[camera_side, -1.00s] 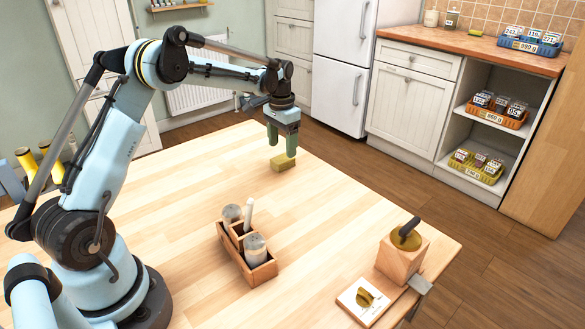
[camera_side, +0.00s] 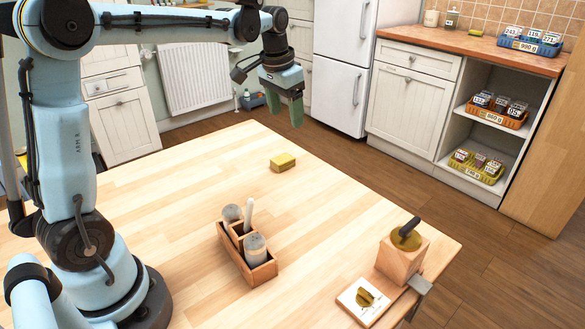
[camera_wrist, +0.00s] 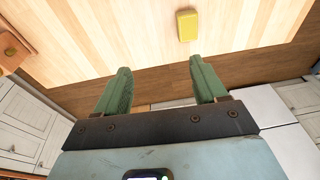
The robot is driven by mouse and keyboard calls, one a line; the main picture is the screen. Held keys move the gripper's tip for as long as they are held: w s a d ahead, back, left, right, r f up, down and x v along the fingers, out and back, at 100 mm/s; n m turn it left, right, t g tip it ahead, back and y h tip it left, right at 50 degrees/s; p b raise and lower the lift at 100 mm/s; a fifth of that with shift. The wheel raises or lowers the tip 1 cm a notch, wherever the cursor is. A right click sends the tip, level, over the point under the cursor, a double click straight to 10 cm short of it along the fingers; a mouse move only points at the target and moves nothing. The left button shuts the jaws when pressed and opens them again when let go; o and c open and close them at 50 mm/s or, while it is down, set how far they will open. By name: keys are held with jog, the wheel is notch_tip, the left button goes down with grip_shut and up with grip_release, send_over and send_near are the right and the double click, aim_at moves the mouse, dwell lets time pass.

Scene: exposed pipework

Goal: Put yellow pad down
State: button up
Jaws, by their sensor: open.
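The yellow pad (camera_side: 283,162) lies flat on the wooden table (camera_side: 190,215) near its far edge in the side view. In the wrist view the pad (camera_wrist: 187,25) rests on the tabletop, beyond my fingertips and apart from them. My gripper (camera_side: 292,112) is raised above and behind the pad, past the table's far edge in the side view. Its two green fingers (camera_wrist: 160,82) are spread with nothing between them.
A wooden caddy (camera_side: 247,258) with shakers stands mid-table. Table around the pad is clear. Shelves (camera_side: 490,125) hold crates.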

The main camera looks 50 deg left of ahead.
jog(key=s+d+f+t, duration=0.2)
jog(key=s+d, duration=0.3)
jog(key=s, duration=0.2)
jog(key=s+d+f+t, duration=0.2)
jog(key=s+d+t, duration=0.1)
jog(key=s+d, duration=0.3)
jog(key=shift+s+f+h, duration=0.2)
jog(key=shift+s+h, duration=0.1)
jog(key=shift+s, duration=0.9)
